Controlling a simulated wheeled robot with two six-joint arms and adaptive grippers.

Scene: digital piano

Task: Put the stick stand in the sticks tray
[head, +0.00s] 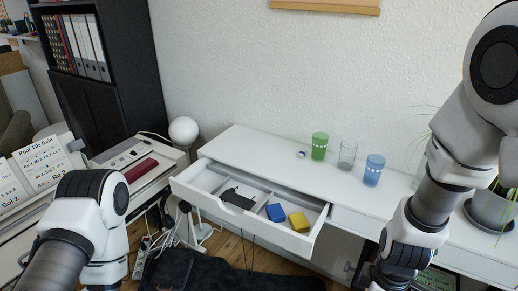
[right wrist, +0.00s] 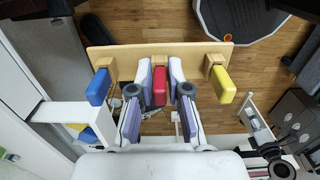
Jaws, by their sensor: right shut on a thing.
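In the right wrist view a light wooden stand (right wrist: 128,60) carries a blue stick (right wrist: 98,87), a red stick (right wrist: 159,86) and a yellow stick (right wrist: 222,85) in a row. My right gripper (right wrist: 159,98) is shut on the red middle stick and holds the stand in the air above the floor. In the head view the stand and the right fingers are hidden below the right arm. I cannot make out a clearly marked sticks tray. The open white drawer (head: 238,217) has compartments with a black thing (head: 238,199), a blue block (head: 276,212) and a yellow block (head: 299,222).
A green cup (head: 320,146), a clear glass (head: 347,155) and a blue cup (head: 374,170) stand on the white desk (head: 262,147). A keyboard unit with a red case (head: 142,169) is at left. A potted plant (head: 489,212) is at right. The desk's left part is clear.

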